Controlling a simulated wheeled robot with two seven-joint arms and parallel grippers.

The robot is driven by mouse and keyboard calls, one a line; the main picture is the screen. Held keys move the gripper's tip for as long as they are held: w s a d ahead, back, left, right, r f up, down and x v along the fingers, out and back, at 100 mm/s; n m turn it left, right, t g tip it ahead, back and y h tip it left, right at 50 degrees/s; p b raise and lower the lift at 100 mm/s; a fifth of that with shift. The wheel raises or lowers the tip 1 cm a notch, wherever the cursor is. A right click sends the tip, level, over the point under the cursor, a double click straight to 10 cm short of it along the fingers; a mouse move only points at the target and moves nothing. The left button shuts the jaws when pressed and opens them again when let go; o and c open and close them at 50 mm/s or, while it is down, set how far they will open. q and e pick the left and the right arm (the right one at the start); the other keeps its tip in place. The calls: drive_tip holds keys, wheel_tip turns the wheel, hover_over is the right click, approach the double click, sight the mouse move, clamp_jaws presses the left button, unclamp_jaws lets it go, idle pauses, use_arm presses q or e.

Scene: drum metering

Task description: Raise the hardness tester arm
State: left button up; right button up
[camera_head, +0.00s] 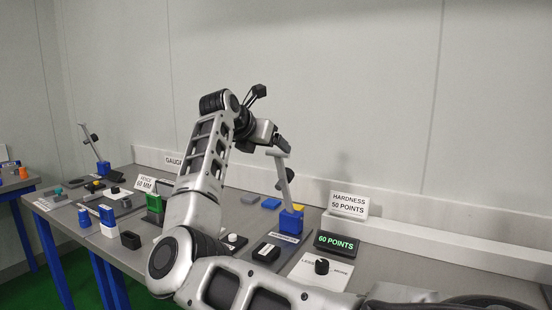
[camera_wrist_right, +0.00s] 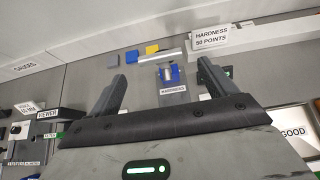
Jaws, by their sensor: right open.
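The hardness tester has a blue base (camera_head: 290,222) and a grey arm (camera_head: 284,185) that stands steeply up from it, leaning slightly left, with a short crosspiece on top. My right gripper (camera_head: 279,143) is just above and behind that crosspiece; contact cannot be told. In the right wrist view the open, empty fingers (camera_wrist_right: 162,72) stand either side of the tester, whose blue base (camera_wrist_right: 175,74) and pale bar (camera_wrist_right: 160,55) show beyond them. A green-lit display (camera_head: 337,243) reads 60 POINTS. My left gripper is not in view.
A sign (camera_head: 348,204) reads HARDNESS 50 POINTS. A black knob (camera_head: 321,266) sits on a white plate in front of the display. A black block (camera_head: 266,252) stands near the tester. Several small devices crowd the bench's left part, including another blue-based stand (camera_head: 103,168).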

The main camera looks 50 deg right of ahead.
drive_tip(key=v, duration=0.6)
drive_tip(key=shift+b, duration=0.35)
drive_tip(key=shift+a+f+n, duration=0.1)
drive_tip(key=shift+f+n, duration=0.05)
drive_tip(key=shift+n, duration=0.15)
drive_tip(key=c, duration=0.8)
drive_tip(key=shift+f+n+g+h, duration=0.3)
drive_tip(key=shift+f+n+h, duration=0.1)
drive_tip(key=shift+n, duration=0.3)
drive_tip(key=c, duration=0.6)
drive_tip(key=n, duration=0.2)
drive_tip(key=f+n+h, duration=0.1)
drive_tip(key=n, duration=0.1)
drive_tip(key=f+n, duration=0.1)
drive_tip(key=n, duration=0.1)
drive_tip(key=shift+s+a+f+g+h, duration=0.15)
drive_tip(key=shift+a+f+g+h, duration=0.15)
drive_tip(key=shift+a+h, duration=0.1)
clamp_jaws()
drive_tip(key=n+t+h+b, duration=0.15)
drive_tip(key=n+h, duration=0.45)
drive_tip(key=n, duration=2.2)
approach(276, 156)
drive_tip(key=shift+t, duration=0.45)
drive_tip(key=p+x, duration=0.1)
drive_tip(key=x, duration=0.5)
drive_tip(key=shift+s+d+r, duration=0.1)
drive_tip(key=shift+d, duration=0.35)
